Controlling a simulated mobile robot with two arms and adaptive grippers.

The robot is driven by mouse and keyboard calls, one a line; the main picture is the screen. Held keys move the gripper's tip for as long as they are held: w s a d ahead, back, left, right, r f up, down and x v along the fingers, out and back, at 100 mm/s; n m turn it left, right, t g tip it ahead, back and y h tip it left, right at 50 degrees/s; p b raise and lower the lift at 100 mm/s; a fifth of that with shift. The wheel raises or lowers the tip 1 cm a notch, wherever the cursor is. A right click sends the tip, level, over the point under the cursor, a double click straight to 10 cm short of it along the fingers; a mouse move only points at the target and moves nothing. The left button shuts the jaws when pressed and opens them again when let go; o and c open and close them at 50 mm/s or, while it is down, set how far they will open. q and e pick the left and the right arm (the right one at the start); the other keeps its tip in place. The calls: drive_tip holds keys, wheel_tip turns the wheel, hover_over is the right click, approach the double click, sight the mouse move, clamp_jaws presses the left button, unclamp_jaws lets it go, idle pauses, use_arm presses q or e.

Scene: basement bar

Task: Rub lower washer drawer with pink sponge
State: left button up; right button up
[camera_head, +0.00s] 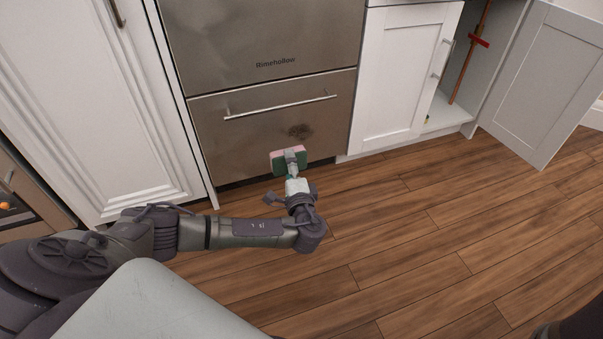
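The lower washer drawer (232,143) is a steel front with a horizontal bar handle (280,106) near its top. A dark smudge (299,131) marks its lower right part. My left gripper (290,160) is shut on the pink sponge (276,154), which has a pink edge on top and a dark green side. The sponge is just in front of the drawer's lower edge, below and slightly left of the smudge. I cannot tell whether it touches the drawer. My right gripper is not in view.
The upper drawer (262,35) is closed. To the right are a white cabinet door (402,85) and an open grey door (555,80) that sticks out over the floor. A white cabinet (80,110) stands left. The wooden floor (430,250) is clear.

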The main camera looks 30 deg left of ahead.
sight(280, 139)
use_arm(q)
drive_tip(key=shift+w+a+f, duration=0.1)
drive_tip(key=shift+w+a, duration=0.15)
drive_tip(key=shift+w, duration=0.05)
drive_tip(key=shift+s+a+b+x, duration=0.1)
drive_tip(key=shift+b+x, duration=0.45)
drive_tip(key=shift+x, duration=0.3)
drive_tip(key=shift+s+a+b+x, duration=0.1)
drive_tip(key=shift+b+x, duration=0.4)
drive_tip(key=shift+x, duration=0.35)
drive_tip(key=shift+s+a+b+x, duration=0.15)
drive_tip(key=shift+b+x, duration=0.4)
drive_tip(key=shift+x, duration=0.3)
drive_tip(key=shift+b+x, duration=0.3)
drive_tip(key=shift+x, duration=0.7)
